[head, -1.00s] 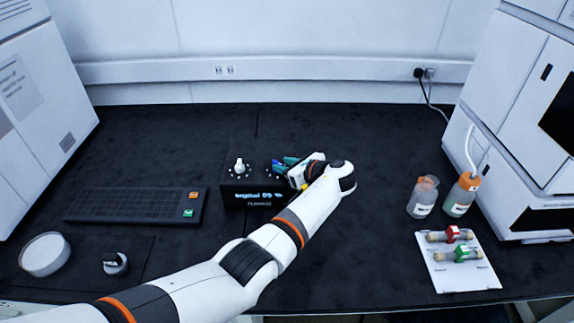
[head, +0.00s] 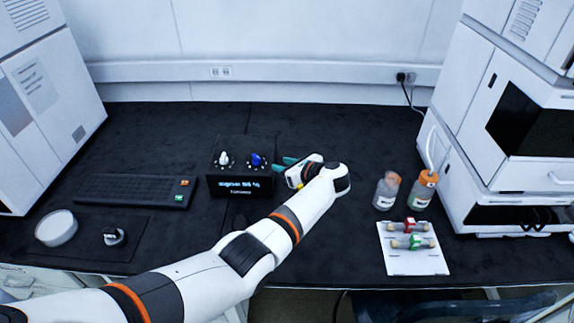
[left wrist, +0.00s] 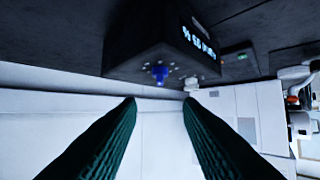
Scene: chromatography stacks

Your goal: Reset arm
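My left gripper (head: 282,166) is just right of the black control box (head: 236,185) in the head view, apart from it. In the left wrist view its two green fingers (left wrist: 158,104) are spread apart with nothing between them. The box has a lit display, a white knob (head: 224,159) and a blue knob (head: 256,160) on top. The box also shows in the left wrist view (left wrist: 150,45), with the blue knob (left wrist: 159,73) beyond the fingertips. My right gripper is not in view.
A black keypad panel (head: 130,190) and a round white dish (head: 56,228) lie at left. Two bottles (head: 387,190) (head: 423,189) and a white tray (head: 400,262) with two capped tubes stand at right. Large white instruments flank the bench. The dark bench behind the box is clear.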

